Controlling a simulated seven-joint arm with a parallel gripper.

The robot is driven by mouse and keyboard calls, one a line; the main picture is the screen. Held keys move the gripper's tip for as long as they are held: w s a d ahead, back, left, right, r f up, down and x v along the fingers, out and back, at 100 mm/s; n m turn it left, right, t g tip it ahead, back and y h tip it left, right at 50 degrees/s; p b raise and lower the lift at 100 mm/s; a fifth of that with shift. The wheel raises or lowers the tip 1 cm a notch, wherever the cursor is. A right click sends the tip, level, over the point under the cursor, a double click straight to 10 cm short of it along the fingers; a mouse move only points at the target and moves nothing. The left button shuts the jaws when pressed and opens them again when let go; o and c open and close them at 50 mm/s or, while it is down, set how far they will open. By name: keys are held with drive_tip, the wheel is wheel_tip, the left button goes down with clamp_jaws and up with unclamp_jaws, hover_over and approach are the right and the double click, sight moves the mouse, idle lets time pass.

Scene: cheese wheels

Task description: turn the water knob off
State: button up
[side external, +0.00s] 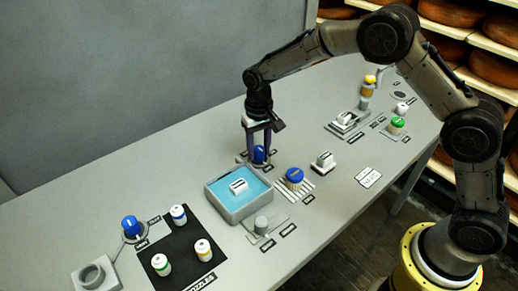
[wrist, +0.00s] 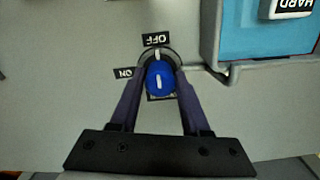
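The water knob is blue with a white line on top. In the side external view the knob (side external: 259,154) stands behind the blue basin, between the fingers of my gripper (side external: 259,152). In the wrist view the knob (wrist: 160,80) sits on a round base, with an OFF label (wrist: 157,39) above it and an ON label (wrist: 124,72) to its left. Its white line points up, toward OFF. The fingers of my gripper (wrist: 161,72) are down on both sides of the knob, very close to it. Whether they press on it is not clear.
The blue basin (side external: 216,193) holds a white block, just in front of the knob. A second blue knob (side external: 131,227) and a black mat (side external: 184,232) with jars are at the left. The table's back strip is clear.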

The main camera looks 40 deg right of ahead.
drive_tip(key=o, duration=0.3)
wheel_tip(320, 180, up, 14)
drive_tip(key=shift+f, duration=0.1)
idle(0.5)
wheel_tip(320, 180, up, 9)
drive_tip(key=t, duration=0.2)
hover_over(260, 148)
drive_tip(key=s+d, duration=0.3)
drive_tip(key=s+d+r+t, duration=0.1)
drive_tip(key=s+d+r, duration=0.15)
drive_tip(key=s, duration=0.35)
drive_tip(key=s+d+r+t, duration=0.1)
drive_tip(key=s+d+r, duration=0.1)
drive_tip(key=s+r, duration=0.35)
drive_tip(key=s+f, duration=0.3)
drive_tip(key=s, duration=0.3)
drive_tip(key=s+d+f+n+t, duration=0.1)
drive_tip(key=s+f, duration=0.3)
drive_tip(key=s, duration=0.2)
drive_tip(key=s+d+f+n, duration=0.1)
drive_tip(key=s+f, duration=0.3)
drive_tip(key=s, duration=0.2)
drive_tip(key=shift+d+f+t, duration=0.1)
drive_tip(key=shift+f+t, duration=0.05)
drive_tip(key=shift+t, duration=0.15)
